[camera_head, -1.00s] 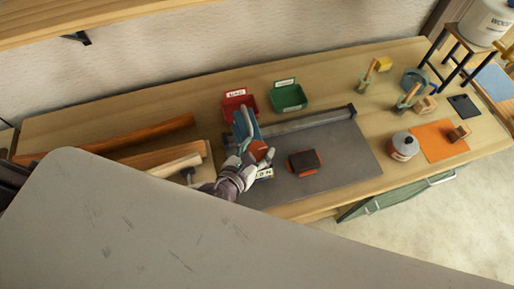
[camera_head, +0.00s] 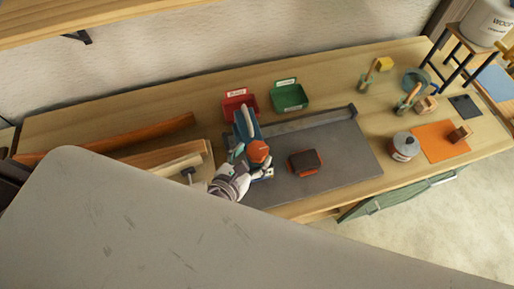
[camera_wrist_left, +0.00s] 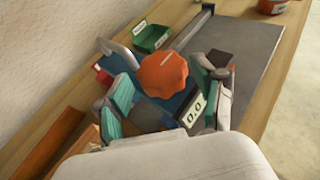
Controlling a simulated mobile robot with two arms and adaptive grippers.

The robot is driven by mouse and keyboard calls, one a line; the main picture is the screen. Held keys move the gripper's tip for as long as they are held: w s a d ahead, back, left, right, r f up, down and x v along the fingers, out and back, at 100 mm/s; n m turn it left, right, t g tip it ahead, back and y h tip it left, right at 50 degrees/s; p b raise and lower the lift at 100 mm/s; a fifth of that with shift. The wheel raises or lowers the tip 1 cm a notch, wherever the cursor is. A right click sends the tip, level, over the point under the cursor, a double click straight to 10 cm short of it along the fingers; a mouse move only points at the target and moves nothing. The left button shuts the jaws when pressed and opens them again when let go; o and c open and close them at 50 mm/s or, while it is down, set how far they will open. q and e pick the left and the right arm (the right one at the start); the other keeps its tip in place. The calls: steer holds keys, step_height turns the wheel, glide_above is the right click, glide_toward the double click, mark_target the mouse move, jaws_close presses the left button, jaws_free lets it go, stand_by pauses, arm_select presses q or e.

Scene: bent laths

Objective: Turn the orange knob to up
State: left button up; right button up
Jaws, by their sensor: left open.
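The orange knob (camera_head: 258,151) sits on a blue device (camera_head: 247,126) with a grey lever. In the left wrist view the knob (camera_wrist_left: 163,75) is large and lobed, with a short pale mark on its face. A display reading 0.0 (camera_wrist_left: 195,111) is beside it. My left gripper (camera_head: 252,163) is open at the knob. In the left wrist view its teal-padded fingers (camera_wrist_left: 165,88) stand on either side of the knob, with the knob between them; I cannot tell whether they touch it. My right gripper is not in view.
Red (camera_head: 238,102) and green (camera_head: 290,97) bins stand behind the device. A black-and-orange block (camera_head: 305,162) lies on the grey plate (camera_head: 345,165) to the right. Wooden laths (camera_head: 150,134) lie at the left. A large grey panel covers the foreground.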

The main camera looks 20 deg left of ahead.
arm_select(q)
steer(key=v, duration=0.8)
steer(key=shift+s+r, duration=0.15)
steer(key=shift+s, duration=0.15)
steer(key=shift+a, duration=0.1)
